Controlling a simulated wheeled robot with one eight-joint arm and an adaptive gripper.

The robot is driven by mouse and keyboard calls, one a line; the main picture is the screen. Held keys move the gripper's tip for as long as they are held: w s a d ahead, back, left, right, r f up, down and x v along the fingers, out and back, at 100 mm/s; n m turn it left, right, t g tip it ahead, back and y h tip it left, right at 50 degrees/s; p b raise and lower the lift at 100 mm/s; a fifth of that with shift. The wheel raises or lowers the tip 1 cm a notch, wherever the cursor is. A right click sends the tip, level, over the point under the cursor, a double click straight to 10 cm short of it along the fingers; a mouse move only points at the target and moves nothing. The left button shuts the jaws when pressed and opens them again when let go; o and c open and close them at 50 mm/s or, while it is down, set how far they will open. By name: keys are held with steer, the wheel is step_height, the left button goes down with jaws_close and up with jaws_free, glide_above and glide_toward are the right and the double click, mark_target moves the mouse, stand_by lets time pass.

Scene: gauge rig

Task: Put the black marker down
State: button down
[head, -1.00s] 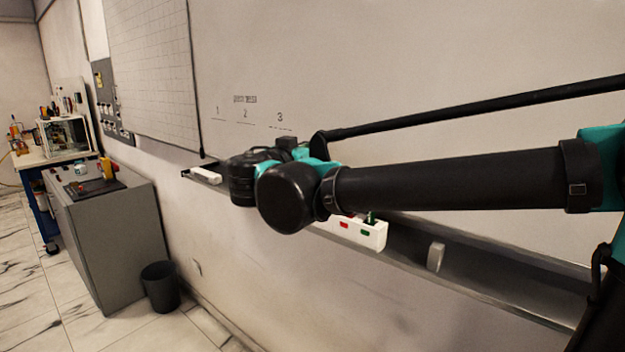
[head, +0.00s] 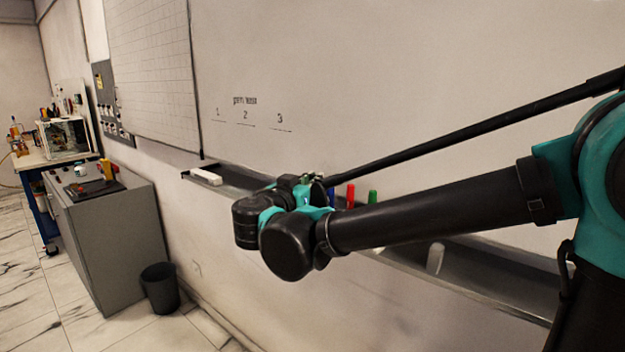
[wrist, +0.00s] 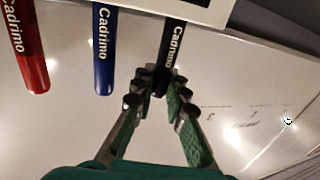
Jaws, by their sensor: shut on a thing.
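The black marker (wrist: 174,45) shows in the wrist view with its far end against a white holder (wrist: 196,10). I cannot tell whether that end sits in the holder or in front of it. My gripper (wrist: 156,82) is shut on the marker's near end. The blue marker (wrist: 103,50) and the red marker (wrist: 27,45) are to its left, apart from the fingers. In the head view my gripper (head: 312,181) is small and partly hidden by my wrist, and the black marker cannot be made out.
The head view shows the blue (head: 331,196), red (head: 350,195) and green marker (head: 372,196) upright behind my arm, which hides the holder. The ledge (head: 490,268) runs along the whiteboard (head: 430,60). A white eraser (head: 206,177) lies at its left end; a pale block (head: 435,258) is at right.

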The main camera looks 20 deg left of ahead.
steer(key=c, duration=1.5)
jaws_free()
steer(key=shift+c, duration=0.2)
steer(key=shift+s+f, duration=0.1)
